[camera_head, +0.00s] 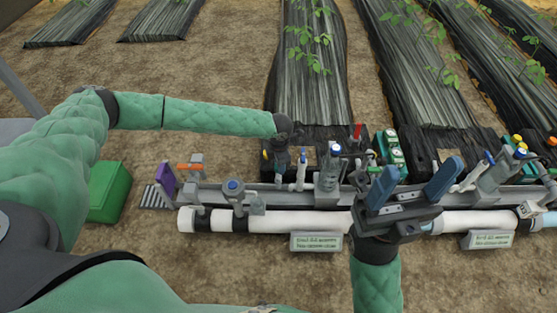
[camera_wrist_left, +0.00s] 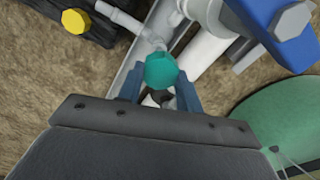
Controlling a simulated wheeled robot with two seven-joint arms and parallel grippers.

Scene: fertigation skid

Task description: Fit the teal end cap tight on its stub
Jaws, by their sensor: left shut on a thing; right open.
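The teal end cap (camera_wrist_left: 161,69) is between the blue fingers of my left gripper in the left wrist view, with its faceted face showing. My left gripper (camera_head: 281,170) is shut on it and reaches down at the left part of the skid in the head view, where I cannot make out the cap. A thin pale pipe (camera_wrist_left: 122,20) runs up to just beyond the cap. The cap hides what lies behind it, so I cannot tell whether it touches a stub. My right gripper (camera_head: 413,187) is open and empty above the skid, its blue fingers wide apart.
A thick white pipe (camera_head: 285,221) runs along the skid's front, with label plates (camera_head: 316,242) below. A green box (camera_head: 108,190) sits on the soil at left.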

